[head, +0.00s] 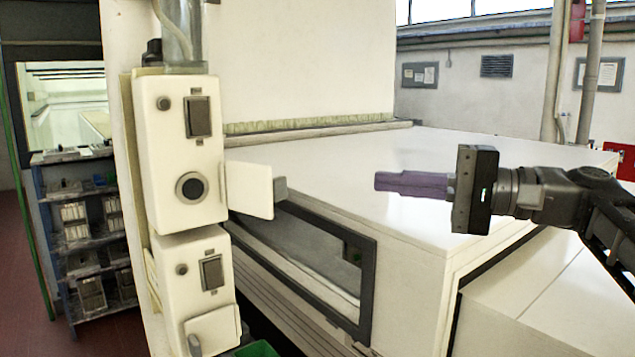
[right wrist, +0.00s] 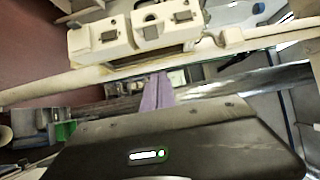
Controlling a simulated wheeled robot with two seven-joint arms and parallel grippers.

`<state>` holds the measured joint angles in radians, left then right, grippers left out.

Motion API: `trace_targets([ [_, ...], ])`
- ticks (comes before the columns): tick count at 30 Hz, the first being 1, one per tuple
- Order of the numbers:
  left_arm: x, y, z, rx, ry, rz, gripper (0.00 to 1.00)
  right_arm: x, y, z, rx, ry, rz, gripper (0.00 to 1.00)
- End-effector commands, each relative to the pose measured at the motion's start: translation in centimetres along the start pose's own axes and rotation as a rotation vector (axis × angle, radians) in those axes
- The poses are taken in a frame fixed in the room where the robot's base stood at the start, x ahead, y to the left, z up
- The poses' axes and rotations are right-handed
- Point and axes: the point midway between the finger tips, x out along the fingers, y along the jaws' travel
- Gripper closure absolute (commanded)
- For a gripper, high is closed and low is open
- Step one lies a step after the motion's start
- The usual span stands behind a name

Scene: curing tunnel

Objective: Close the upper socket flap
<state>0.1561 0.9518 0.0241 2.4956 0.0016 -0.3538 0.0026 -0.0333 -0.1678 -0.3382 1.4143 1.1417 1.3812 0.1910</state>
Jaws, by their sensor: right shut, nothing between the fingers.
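The upper box (head: 178,135) is a cream unit on a post at the left of the head view. It has a dark switch and a round dark socket (head: 190,187). Its upper socket flap (head: 249,189), a cream plate, stands open, swung out to the right of the bare socket. My right gripper (head: 377,181) is shut and empty, its purple fingers pointing left toward the flap, with a clear gap between them. In the right wrist view the shut purple fingers (right wrist: 158,92) point toward the boxes. My left gripper is not in view.
The lower box (head: 205,270) has its own flap (head: 212,330) low in the head view. A large white machine (head: 400,160) with a dark-framed opening (head: 368,290) lies behind and below my right gripper. A blue shelf (head: 45,200) with small items stands at the left.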

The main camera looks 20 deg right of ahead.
Motion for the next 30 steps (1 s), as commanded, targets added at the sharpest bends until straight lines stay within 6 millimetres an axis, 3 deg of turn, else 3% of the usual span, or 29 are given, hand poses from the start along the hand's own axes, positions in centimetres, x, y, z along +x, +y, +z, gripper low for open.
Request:
trace_targets([
  [11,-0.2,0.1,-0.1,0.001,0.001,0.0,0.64,0.9,0.1,-0.1,0.002,-0.001,0.004,1.0],
  [17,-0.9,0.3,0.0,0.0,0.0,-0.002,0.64,3.5,0.0,-0.1,0.003,-0.002,0.005,1.0],
  [27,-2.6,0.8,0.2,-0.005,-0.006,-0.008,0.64,10.4,0.0,-0.1,0.004,-0.001,0.005,1.0],
  [30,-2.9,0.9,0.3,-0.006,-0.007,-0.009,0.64,10.6,-0.1,1.7,0.002,0.0,0.002,1.0],
])
